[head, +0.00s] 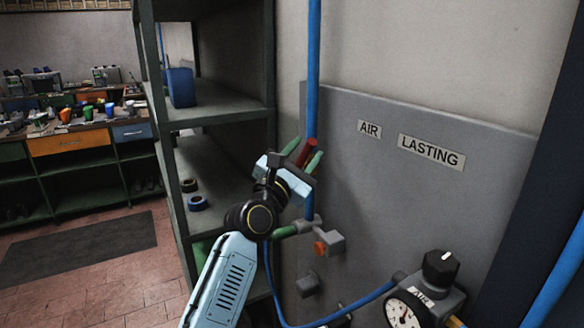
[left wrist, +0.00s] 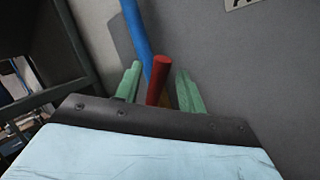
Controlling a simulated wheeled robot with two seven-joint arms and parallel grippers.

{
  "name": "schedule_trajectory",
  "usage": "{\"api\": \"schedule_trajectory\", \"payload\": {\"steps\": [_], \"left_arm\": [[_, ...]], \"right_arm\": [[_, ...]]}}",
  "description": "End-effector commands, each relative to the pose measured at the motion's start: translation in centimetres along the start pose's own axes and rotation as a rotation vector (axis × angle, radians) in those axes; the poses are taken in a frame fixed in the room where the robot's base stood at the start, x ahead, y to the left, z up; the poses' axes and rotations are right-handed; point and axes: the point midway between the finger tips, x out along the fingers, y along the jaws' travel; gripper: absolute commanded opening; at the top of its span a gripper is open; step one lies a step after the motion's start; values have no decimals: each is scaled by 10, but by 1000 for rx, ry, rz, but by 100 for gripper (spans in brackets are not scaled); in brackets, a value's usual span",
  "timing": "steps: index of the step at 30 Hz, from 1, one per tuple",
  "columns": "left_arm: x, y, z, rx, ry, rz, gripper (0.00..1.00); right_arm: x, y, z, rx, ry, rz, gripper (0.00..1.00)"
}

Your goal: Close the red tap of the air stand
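The red tap handle (head: 304,152) points up in front of the grey air stand panel (head: 390,200), beside the vertical blue pipe. Its lower part and the valve under it are hidden behind my gripper. My left gripper (head: 302,156) is at the handle, with one green finger on each side of it. In the left wrist view the red handle (left wrist: 159,78) stands between the two fingers (left wrist: 157,88), with a visible gap to each, so the gripper is open around it. My right gripper is not in view.
A blue pipe (head: 313,70) runs down the panel. Below are an orange-red knob (head: 320,247) and a pressure gauge (head: 402,313) with a black regulator knob (head: 440,266). A green metal shelf (head: 215,112) stands close on the left of my arm.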

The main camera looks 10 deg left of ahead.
Motion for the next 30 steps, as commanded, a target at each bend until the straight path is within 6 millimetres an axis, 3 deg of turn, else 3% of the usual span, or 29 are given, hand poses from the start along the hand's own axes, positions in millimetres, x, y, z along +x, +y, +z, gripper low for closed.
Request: {"api": "schedule_trajectory", "payload": {"steps": [5, 19, 24, 30], "left_arm": [[-22, 0, -1, -1, 2, 1, 40], [-112, 0, -1, 0, 2, 0, 40], [-127, 0, 0, 2, 1, 1, 40], [-131, 0, 0, 1, 1, 0, 40]], "right_arm": [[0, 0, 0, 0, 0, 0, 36], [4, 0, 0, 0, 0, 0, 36], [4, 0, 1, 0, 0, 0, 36], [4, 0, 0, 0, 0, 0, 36]]}}
